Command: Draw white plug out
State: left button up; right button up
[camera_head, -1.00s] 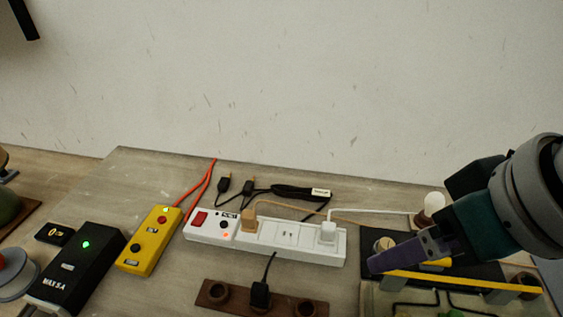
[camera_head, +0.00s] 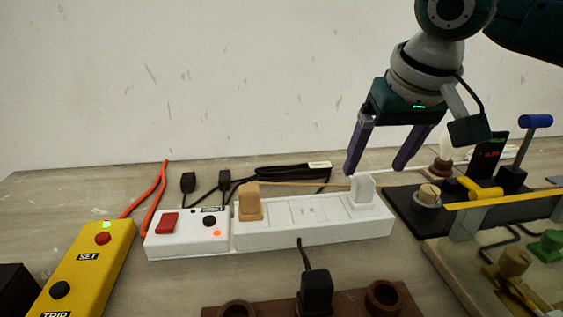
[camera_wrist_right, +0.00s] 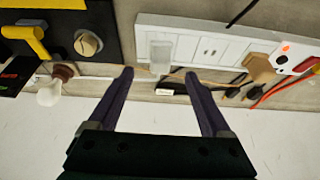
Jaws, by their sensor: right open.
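The white plug (camera_head: 362,190) sits upright at the right end of the white power strip (camera_head: 290,236), with a white cord leading off to the right. It also shows in the right wrist view (camera_wrist_right: 160,54), just beyond and between the fingertips. My right gripper (camera_head: 374,170) is open, its two purple fingers pointing down behind and above the plug, not touching it as far as I can see. It also shows in the right wrist view (camera_wrist_right: 159,73). My left gripper is not in view.
A tan plug (camera_head: 250,203) sits in the strip's left part, beside the red switch (camera_head: 168,223). A black plug (camera_head: 316,290) stands in a brown holder in front. A yellow box (camera_head: 85,265) is at left.

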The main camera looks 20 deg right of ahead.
aim_at(365, 179)
jog(key=b+x, duration=0.1)
jog(key=x, duration=0.6)
jog(key=shift+w+f, duration=0.15)
jog(key=shift+f, duration=0.15)
jog(key=shift+c, duration=0.3)
grip_shut()
dwell(0.5)
jog(key=shift+r+p, duration=0.65)
jog(key=shift+p, duration=0.05)
dwell(0.5)
jog(key=shift+r+p, duration=1.35)
jog(key=shift+p, duration=0.35)
jog(key=shift+r+p, duration=0.85)
jog(key=shift+p, duration=0.2)
